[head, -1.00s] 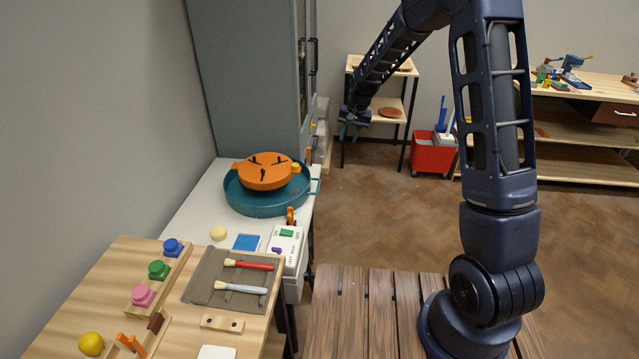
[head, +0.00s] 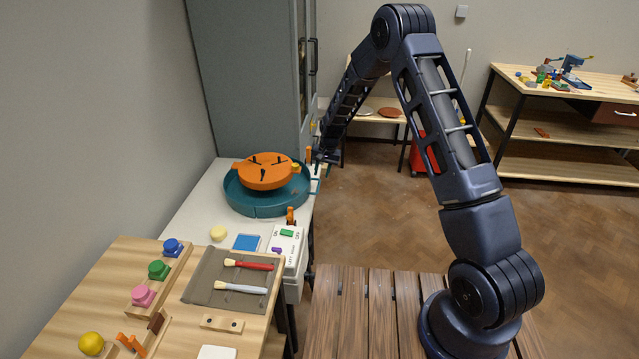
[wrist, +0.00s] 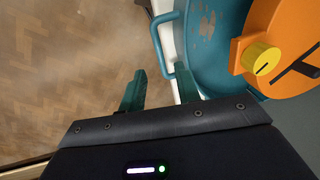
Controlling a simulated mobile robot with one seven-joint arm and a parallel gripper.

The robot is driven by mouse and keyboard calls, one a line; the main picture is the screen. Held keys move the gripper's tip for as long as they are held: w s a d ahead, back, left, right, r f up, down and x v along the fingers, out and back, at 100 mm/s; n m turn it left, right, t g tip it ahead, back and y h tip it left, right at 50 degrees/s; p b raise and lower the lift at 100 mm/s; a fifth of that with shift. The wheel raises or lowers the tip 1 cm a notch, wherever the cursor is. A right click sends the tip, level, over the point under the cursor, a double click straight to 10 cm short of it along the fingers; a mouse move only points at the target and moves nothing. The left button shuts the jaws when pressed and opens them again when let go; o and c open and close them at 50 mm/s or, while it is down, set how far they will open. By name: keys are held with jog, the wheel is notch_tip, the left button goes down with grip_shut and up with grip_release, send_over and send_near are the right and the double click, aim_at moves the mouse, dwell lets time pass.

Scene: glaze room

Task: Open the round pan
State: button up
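The round pan (head: 262,208) is a teal basin on the white table in the head view, and its wall shows at the right of the wrist view (wrist: 200,60). An orange disc (head: 266,168) with dark slots sits inside it. A teal bar handle (wrist: 157,38) sticks out from the pan's side toward my gripper. My gripper (wrist: 158,85) is open, with two green fingers pointing at the handle. The handle's lower end is near the gap between the fingertips, closer to the right one. Whether they touch I cannot tell. In the head view my gripper (head: 321,168) is at the pan's right edge.
A yellow knob (wrist: 261,59) stands on the orange disc's edge. A tall grey cabinet (head: 245,75) stands behind the pan. A switch box (head: 285,246) and a blue pad (head: 246,242) lie in front. Floor to the right of the white table is open.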

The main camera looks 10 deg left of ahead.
aim_at(319, 182)
jog(key=shift+a+f, duration=0.2)
jog(key=shift+f, duration=0.8)
jog(key=shift+a+f, duration=0.15)
jog(key=shift+f, duration=0.85)
jog(key=shift+a+f, duration=0.2)
jog(key=shift+f, duration=0.8)
jog(key=shift+c, duration=0.4)
grip_shut()
